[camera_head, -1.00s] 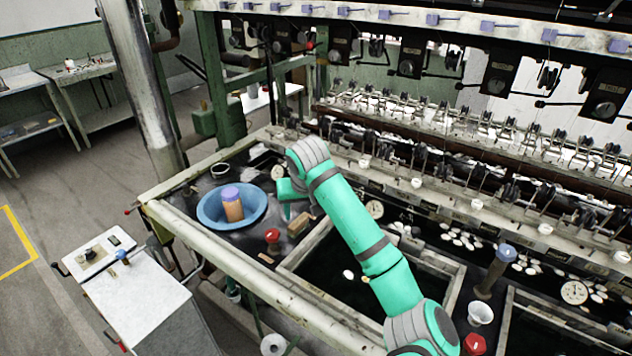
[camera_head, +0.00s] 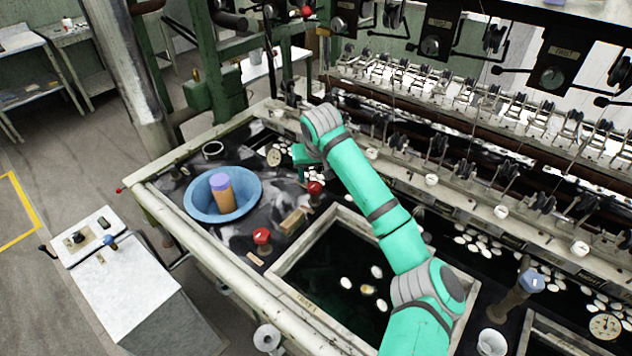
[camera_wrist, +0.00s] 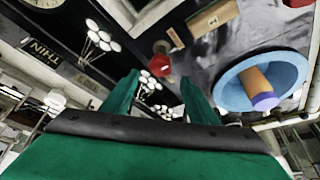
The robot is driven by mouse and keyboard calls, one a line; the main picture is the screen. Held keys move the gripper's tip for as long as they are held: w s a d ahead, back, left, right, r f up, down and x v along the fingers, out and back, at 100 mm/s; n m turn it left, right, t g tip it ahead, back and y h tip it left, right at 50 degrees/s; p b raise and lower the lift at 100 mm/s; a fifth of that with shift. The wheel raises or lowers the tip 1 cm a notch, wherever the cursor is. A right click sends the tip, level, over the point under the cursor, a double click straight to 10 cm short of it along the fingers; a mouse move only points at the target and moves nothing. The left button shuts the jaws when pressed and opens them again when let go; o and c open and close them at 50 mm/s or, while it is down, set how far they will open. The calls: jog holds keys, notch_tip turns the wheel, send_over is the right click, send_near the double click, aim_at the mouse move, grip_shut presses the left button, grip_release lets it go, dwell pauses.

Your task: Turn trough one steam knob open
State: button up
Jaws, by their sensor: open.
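A red knob (camera_head: 315,190) stands on the dark bench top behind the left corner of the near trough (camera_head: 281,267). A second red knob (camera_head: 262,237) stands nearer the front, left of that trough. I cannot read which is the steam knob. My gripper (camera_wrist: 160,98) is open and empty. In the wrist view its green fingers point toward the rear red knob (camera_wrist: 160,66), which appears between and beyond the fingertips, apart from them. In the head view the gripper shows only partly, as a green piece (camera_head: 305,156) below the wrist, above and behind that knob.
A blue basin (camera_head: 196,206) holding an orange cylinder with a purple top (camera_head: 222,194) stands left of the knobs. A wooden block (camera_head: 292,221) lies between the knobs. White cocoons and a round gauge (camera_head: 274,157) are close by. The reeling machine (camera_head: 470,130) runs behind.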

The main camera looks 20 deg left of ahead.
aim_at(315, 185)
jog(key=x, duration=0.5)
jog(key=shift+a+f, duration=0.1)
jog(key=shift+a, duration=0.2)
jog(key=shift+f, duration=0.2)
jog(key=shift+w+d+f, duration=0.2)
jog(key=shift+d+f, duration=0.05)
jog(key=shift+d, duration=0.1)
jog(key=shift+s+a, duration=0.1)
jog(key=c, duration=1.1)
jog(key=shift+o, duration=0.2)
